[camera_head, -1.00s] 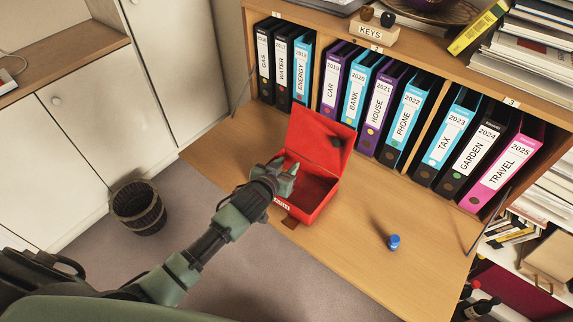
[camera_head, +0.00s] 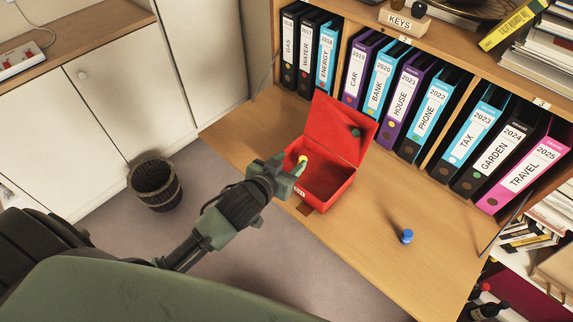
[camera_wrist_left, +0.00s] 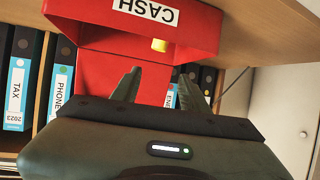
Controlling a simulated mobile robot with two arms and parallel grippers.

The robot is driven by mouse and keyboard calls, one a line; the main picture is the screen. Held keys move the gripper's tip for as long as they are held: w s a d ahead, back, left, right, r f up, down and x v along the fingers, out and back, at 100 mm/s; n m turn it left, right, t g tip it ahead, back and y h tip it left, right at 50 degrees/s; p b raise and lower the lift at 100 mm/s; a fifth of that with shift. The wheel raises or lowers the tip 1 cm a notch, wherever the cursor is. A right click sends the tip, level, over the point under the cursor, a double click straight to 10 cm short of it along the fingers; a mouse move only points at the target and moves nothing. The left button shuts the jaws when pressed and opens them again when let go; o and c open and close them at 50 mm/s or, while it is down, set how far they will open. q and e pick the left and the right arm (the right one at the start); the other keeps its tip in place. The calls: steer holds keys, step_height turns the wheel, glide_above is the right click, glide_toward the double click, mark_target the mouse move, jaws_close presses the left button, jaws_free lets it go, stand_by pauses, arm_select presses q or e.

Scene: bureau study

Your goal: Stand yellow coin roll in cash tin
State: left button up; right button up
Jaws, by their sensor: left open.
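The red cash tin (camera_head: 338,187) stands on the desk flap with its lid (camera_head: 340,130) open. The yellow coin roll (camera_head: 302,159) is inside the tin near its left end, with its yellow end showing; it looks upright, but its lower part is hidden. It also shows in the left wrist view (camera_wrist_left: 159,45), beyond the fingers. My left gripper (camera_head: 288,167) is open and empty at the tin's left front side, apart from the roll. Its spread fingers show in the left wrist view (camera_wrist_left: 158,82). My right gripper is not seen.
A blue roll (camera_head: 407,236) stands on the desk flap (camera_head: 365,265) right of the tin. Upright folders (camera_head: 430,110) line the back. A wicker bin (camera_head: 156,185) stands on the floor at left. The flap's front right is clear.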

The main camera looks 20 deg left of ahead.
arm_select(q)
steer(key=shift+v, duration=1)
steer(key=shift+c, duration=0.4)
stand_by(0.4)
